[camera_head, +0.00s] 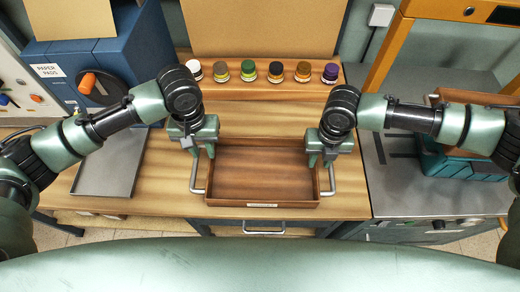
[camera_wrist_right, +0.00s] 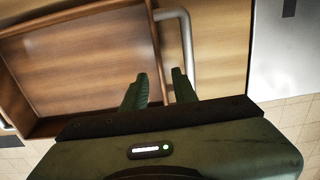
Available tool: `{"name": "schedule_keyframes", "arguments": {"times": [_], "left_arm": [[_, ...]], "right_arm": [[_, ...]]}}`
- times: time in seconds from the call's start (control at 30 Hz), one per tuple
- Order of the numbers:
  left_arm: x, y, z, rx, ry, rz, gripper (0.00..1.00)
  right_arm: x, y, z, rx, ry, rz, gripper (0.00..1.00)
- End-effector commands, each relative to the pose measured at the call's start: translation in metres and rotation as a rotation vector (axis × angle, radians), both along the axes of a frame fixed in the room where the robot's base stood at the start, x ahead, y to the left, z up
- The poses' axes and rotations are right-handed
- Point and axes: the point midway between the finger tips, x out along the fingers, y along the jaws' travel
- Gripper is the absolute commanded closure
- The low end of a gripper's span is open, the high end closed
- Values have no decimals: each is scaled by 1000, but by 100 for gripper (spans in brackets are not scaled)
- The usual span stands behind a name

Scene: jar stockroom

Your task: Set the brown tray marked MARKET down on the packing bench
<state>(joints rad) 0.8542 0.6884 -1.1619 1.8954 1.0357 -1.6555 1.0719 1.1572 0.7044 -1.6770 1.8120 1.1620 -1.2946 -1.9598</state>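The brown tray (camera_head: 262,201) appears to rest on the wooden packing bench (camera_head: 345,205), near its front edge. It is empty, and the small white label on its front is too small to read. It has a grey bar handle at each side. My left gripper (camera_head: 202,152) is at the left handle (camera_head: 194,180), its fingers apart. My right gripper (camera_head: 322,160) is at the right handle (camera_head: 332,182). In the right wrist view, its fingers (camera_wrist_right: 158,76) are apart over the tray's side and the handle (camera_wrist_right: 189,45), with one finger overlapping the bar.
Several small jars (camera_head: 248,71) stand in a row at the bench's back. A grey metal tray (camera_head: 108,166) lies left of the brown tray. A blue machine (camera_head: 95,65) stands at the back left. A grey counter (camera_head: 400,190) with a teal crate (camera_head: 465,165) is at the right.

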Motion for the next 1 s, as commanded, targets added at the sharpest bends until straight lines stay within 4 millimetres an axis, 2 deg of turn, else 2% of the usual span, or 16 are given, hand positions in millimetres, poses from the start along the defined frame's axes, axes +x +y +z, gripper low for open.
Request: {"name": "schedule_keyframes", "arguments": {"times": [0.03, 0.2, 0.4, 1.0], "left_arm": [[0, 0, 0, 0, 0, 0, 72], [0, 0, -1, 0, 0, 0, 72], [0, 0, -1, 0, 0, 0, 72], [0, 0, 0, 0, 0, -1, 72]], "right_arm": [[1, 0, 13, 2, -4, 1, 72], [1, 0, 45, 1, -2, 0, 72], [0, 0, 66, 0, -1, -2, 72], [0, 0, 70, 0, 0, -1, 72]]}}
